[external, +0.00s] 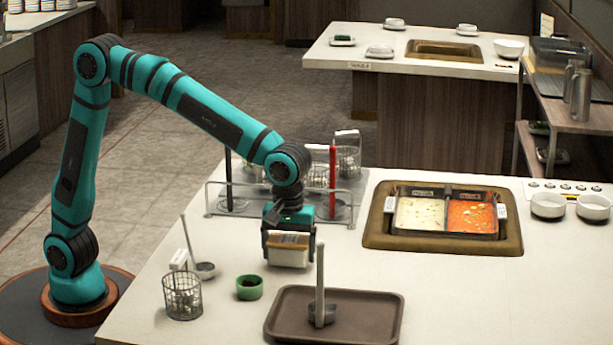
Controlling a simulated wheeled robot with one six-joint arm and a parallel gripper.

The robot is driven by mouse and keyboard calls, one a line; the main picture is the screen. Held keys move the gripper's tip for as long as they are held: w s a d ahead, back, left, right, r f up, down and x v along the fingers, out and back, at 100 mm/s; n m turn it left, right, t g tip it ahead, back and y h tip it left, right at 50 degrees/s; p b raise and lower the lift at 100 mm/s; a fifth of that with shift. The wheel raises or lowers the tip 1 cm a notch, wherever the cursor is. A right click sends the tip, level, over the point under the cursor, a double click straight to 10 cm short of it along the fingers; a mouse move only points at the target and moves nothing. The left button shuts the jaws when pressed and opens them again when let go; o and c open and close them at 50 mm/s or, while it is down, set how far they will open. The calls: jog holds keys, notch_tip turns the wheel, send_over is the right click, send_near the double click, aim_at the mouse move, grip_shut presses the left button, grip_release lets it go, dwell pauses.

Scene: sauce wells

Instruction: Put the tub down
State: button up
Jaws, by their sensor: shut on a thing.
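My gripper (289,237) is shut on a small white tub (288,256) with a brownish top. The jaws grip it from both sides, and it hangs upright or nearly so. It appears to be just above the pale counter (445,290), behind the brown tray (384,318); I cannot tell how large the gap under it is. The upper part of the tub is partly hidden by my gripper.
A ladle (320,285) stands in the tray. A green cup (249,289), wire basket (182,297) and second ladle (204,270) are to the left. A rack (219,200) with baskets stands behind. The two-well soup pot (374,238) is right. Free counter lies between pot and tray.

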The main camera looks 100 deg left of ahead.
aim_at(288, 238)
jog(key=shift+f, duration=0.6)
jog(key=o, duration=1)
jog(key=shift+f, duration=0.1)
notch_tip(288, 238, up, 12)
jog(key=shift+r, duration=0.15)
